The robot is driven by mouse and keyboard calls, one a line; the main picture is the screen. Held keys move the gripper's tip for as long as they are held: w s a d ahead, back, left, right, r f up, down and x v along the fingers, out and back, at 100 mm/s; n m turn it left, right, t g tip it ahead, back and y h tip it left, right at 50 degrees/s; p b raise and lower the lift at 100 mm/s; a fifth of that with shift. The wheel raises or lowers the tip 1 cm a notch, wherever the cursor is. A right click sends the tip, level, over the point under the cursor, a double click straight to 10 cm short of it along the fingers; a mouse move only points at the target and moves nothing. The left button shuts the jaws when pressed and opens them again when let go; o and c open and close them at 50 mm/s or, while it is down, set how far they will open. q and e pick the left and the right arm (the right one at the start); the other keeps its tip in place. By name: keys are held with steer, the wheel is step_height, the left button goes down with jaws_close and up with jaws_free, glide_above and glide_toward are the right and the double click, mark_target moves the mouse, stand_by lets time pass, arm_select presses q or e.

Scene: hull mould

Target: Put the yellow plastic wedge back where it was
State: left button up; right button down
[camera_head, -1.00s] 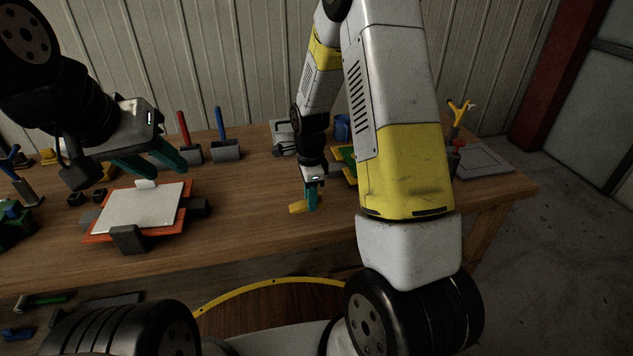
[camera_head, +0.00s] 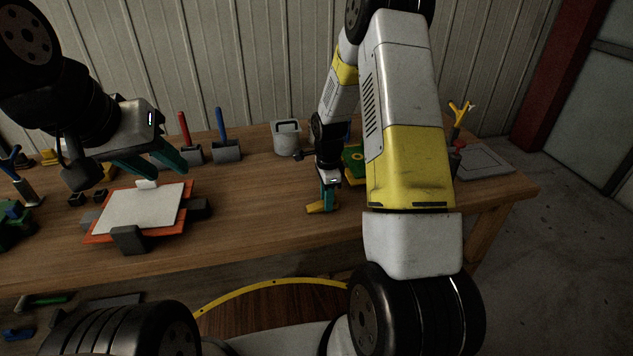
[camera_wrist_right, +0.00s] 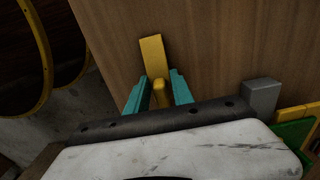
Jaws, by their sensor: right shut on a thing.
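The yellow plastic wedge (camera_head: 318,207) is at the tabletop near the front edge, right of the orange frame. In the right wrist view the yellow wedge (camera_wrist_right: 153,56) sticks out beyond the fingers. My right gripper (camera_head: 328,203) points down and is shut on the wedge; its teal fingers (camera_wrist_right: 158,92) stand on both sides of it. I cannot tell whether the wedge touches the table. My left gripper (camera_head: 150,165) hangs above the back of the orange frame, its two teal fingers apart and nothing seen between them.
The orange frame with a white sheet (camera_head: 140,209) and dark blocks lies on the wooden table (camera_head: 262,205). A grey pot (camera_head: 287,138) and red- and blue-handled tools (camera_head: 226,148) stand at the back. A green and yellow thing (camera_head: 353,163) is partly behind my right arm. The table's middle is clear.

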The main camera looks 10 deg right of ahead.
steer(key=c, duration=1.1)
jaws_free()
steer(key=shift+f, duration=0.1)
steer(key=s+r+n+t, duration=0.1)
steer(key=s+r+n, duration=0.1)
steer(key=r, duration=0.9)
steer(key=s+r+n, duration=0.2)
steer(key=r, duration=0.8)
steer(key=s+a+r+n+t+y, duration=0.1)
steer(key=s+r+n+t, duration=0.1)
steer(key=s+r+n, duration=0.4)
steer(key=s+a+r+n+t+y, duration=0.1)
steer(key=s+r+n, duration=0.5)
steer(key=s, duration=0.8)
steer(key=shift+s+a+r+n+t, duration=0.15)
steer(key=shift+a+r+n+t, duration=0.25)
steer(key=shift+a+n+t, duration=0.55)
steer(key=shift+d, duration=0.15)
